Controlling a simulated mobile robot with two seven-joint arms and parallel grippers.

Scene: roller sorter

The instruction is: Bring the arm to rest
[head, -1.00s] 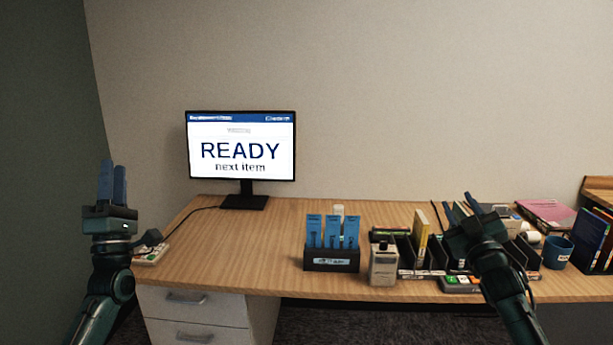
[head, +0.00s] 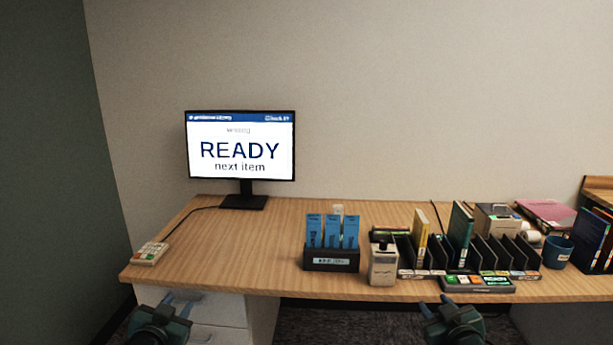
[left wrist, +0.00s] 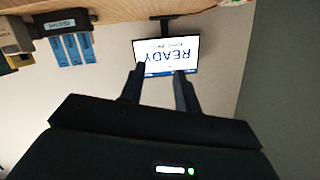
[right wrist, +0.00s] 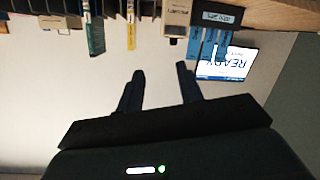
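My left gripper (head: 180,302) is low at the front left in the head view, in front of the drawers and below the desk top. In the left wrist view its two fingers (left wrist: 158,88) stand apart with nothing between them. My right gripper (head: 436,305) is low in front of the desk edge, below the sorter. In the right wrist view its fingers (right wrist: 160,85) are also apart and empty. Neither gripper touches anything that I can see.
A keypad (head: 150,253) lies at left.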

